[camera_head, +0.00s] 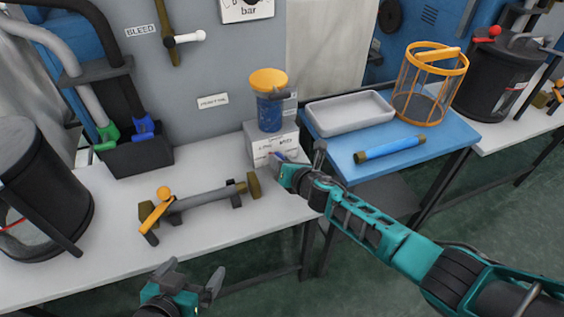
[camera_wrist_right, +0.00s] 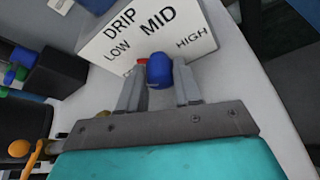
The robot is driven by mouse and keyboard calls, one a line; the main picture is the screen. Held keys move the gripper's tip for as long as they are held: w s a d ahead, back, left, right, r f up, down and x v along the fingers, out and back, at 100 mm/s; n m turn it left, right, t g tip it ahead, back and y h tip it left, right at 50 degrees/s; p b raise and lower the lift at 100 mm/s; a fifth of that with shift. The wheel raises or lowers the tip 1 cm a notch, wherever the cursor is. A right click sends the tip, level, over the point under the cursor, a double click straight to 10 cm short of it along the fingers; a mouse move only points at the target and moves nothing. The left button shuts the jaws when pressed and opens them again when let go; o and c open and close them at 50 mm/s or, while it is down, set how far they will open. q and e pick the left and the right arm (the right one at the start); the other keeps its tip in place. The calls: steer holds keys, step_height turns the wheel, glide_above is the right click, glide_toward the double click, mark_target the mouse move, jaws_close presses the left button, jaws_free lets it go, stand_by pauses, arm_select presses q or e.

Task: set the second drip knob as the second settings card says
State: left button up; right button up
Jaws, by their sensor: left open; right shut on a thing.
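The blue drip knob (camera_wrist_right: 159,70) sits at the lower edge of a white DRIP panel (camera_wrist_right: 128,42) marked LOW, MID and HIGH in the right wrist view. A small red mark shows at the knob's upper left; I cannot tell the exact setting. My right gripper (camera_wrist_right: 160,92) is shut on the knob, one finger on each side. In the head view my right gripper (camera_head: 288,162) is at the front of the grey box (camera_head: 262,146), mostly hiding the knob. My left gripper (camera_head: 190,278) is open and empty at the front. No card is readable as the second settings card.
An orange-topped blue cup (camera_head: 269,104) stands on the box. A grey pipe with an orange handle (camera_head: 160,207) lies left on the white bench. A blue table (camera_head: 345,140) at right holds a white tray (camera_head: 350,111), a blue cylinder (camera_head: 389,149) and an orange cage (camera_head: 430,84).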

arm_select(q)
steer(key=shift+d+r, duration=0.1)
steer(key=shift+r, duration=0.05)
arm_select(e)
steer(key=o, duration=0.6)
arm_select(q)
steer(key=shift+f, duration=0.2)
arm_select(e)
steer(key=o, duration=0.4)
steer(key=shift+o, duration=0.2)
steer(key=shift+s+d+r+p, duration=0.3)
steer(key=shift+s+d+p, duration=0.05)
steer(key=shift+s+p, duration=0.15)
steer(key=p+v, duration=0.4)
steer(key=v, duration=0.6)
steer(key=shift+s+d, duration=0.15)
steer(key=shift+s, duration=0.2)
steer(key=shift+s+d+r, duration=0.15)
steer(key=shift+s+r, duration=0.05)
steer(key=shift+s, duration=0.15)
arm_select(q)
steer(key=r, duration=0.1)
steer(key=a+r, duration=0.1)
steer(key=r, duration=0.1)
steer(key=shift+s+a+r+y, duration=0.15)
steer(key=shift+s+r+y, duration=0.15)
steer(key=shift+s, duration=0.1)
